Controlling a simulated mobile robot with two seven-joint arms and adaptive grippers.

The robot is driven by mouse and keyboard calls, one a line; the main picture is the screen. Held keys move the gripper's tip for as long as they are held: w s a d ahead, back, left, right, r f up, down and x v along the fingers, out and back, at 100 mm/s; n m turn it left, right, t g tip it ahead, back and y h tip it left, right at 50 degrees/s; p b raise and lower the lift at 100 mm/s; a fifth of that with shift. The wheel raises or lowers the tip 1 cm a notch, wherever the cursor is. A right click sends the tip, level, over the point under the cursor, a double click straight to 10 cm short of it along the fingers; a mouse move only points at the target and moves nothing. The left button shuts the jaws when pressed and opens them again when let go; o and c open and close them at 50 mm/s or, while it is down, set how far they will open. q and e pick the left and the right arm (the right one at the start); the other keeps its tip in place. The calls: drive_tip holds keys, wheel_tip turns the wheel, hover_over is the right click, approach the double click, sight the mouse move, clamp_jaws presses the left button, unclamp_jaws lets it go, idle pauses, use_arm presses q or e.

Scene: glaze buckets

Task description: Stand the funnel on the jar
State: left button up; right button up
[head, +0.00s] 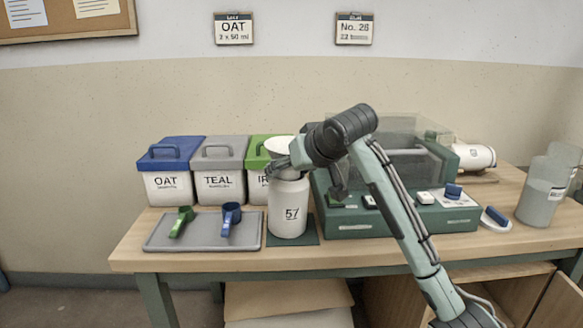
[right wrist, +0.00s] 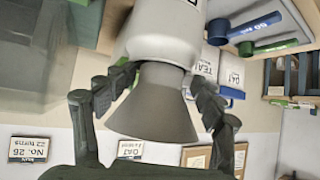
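The gripper hides whether the funnel touches the jar. My left gripper is out of view.
Lidded bins OAT (head: 167,187), TEAL (head: 219,188) and a green-lidded one stand behind. A grey tray (head: 205,241) with a green and a blue scoop lies left of the jar. A green machine with a clear cover (head: 400,150) stands right, close behind my arm.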

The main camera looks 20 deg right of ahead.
drive_tip(key=shift+s+a+f+g, duration=0.15)
drive_tip(key=shift+f+g, duration=0.15)
drive_tip(key=shift+f, duration=0.5)
drive_tip(key=shift+r, duration=0.3)
drive_tip(key=v, duration=1.2)
drive_tip(key=shift+r, duration=0.6)
